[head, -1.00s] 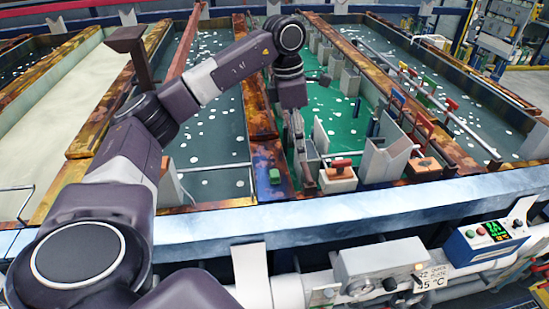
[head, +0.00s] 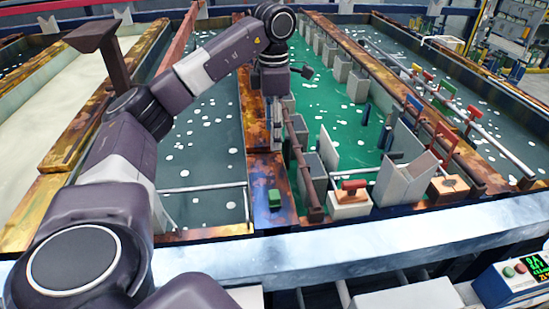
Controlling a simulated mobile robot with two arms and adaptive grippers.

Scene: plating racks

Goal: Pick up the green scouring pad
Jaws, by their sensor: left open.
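The green scouring pad (head: 275,198) is a small green block. It lies on the near end of the narrow rusty, blue-stained ledge (head: 264,167) between two tanks. My left arm comes in from the left and reaches over the tanks. My left gripper (head: 276,118) points down above the same ledge, farther back than the pad and apart from it. It is open; its fingers are small and dark here, and nothing shows between them. My right gripper is out of view.
A green-liquid tank (head: 340,135) with grey plates lies right of the ledge. A white block with a red handle (head: 349,203) and a brown block (head: 447,190) stand at its near end. A dark-liquid tank (head: 205,160) lies left. A pale blue rail (head: 390,237) runs in front.

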